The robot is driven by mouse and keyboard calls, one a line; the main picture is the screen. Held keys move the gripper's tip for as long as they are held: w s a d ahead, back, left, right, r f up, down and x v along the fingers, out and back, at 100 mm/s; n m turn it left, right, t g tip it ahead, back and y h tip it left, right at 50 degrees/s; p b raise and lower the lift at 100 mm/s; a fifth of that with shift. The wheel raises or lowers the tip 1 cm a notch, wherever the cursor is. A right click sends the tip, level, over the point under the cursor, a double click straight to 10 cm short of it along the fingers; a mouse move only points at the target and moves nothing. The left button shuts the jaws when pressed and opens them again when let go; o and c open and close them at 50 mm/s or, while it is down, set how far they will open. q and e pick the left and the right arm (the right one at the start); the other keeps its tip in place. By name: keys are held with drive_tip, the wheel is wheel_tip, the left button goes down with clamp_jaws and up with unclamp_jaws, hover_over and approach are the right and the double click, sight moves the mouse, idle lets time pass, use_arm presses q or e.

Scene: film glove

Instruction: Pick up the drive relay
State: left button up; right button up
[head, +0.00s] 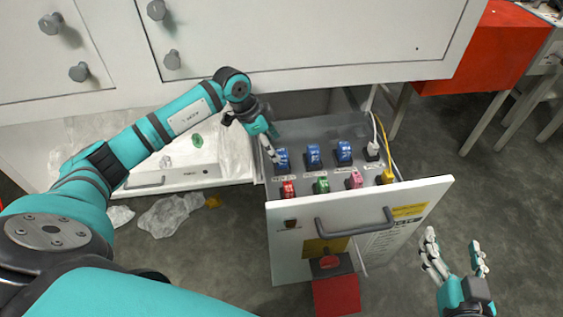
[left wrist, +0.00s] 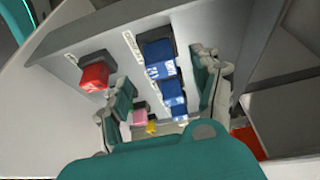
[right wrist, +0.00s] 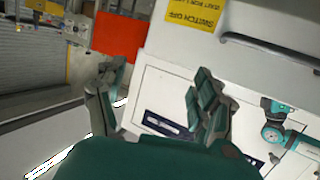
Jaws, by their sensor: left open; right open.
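Several relays stand in the open drawer (head: 345,183) in the head view. A blue row (head: 282,157) (head: 313,154) (head: 344,151) is at the back; red (head: 289,188), green (head: 322,184) and pink (head: 354,180) ones are in front. The labels are too small to tell which is the drive relay. My left gripper (head: 269,148) is open over the leftmost blue relay. In the left wrist view the near blue relay (left wrist: 159,58) lies ahead between the open fingers (left wrist: 163,82), apparently not held. My right gripper (head: 455,252) is open and empty, right of the drawer.
A white plug (head: 373,148) and a yellow plug (head: 388,174) with cables stand at the drawer's right end. The drawer front has a grey handle (head: 354,223). A cabinet (head: 300,40) overhangs the back. Clear plastic (head: 170,214) lies on the left floor.

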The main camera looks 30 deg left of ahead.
sight(281, 153)
use_arm(q)
drive_tip(key=b+x, duration=0.2)
drive_tip(key=x, duration=0.3)
drive_tip(key=shift+w+d+r, duration=0.15)
drive_tip(key=shift+d, duration=0.15)
drive_tip(key=c, duration=1.3)
use_arm(e)
wheel_tip(281, 153, up, 10)
drive_tip(key=a+t+y, duration=0.1)
drive_tip(key=t, duration=0.5)
drive_tip(key=shift+a+y, duration=0.25)
drive_tip(key=shift+y, duration=0.15)
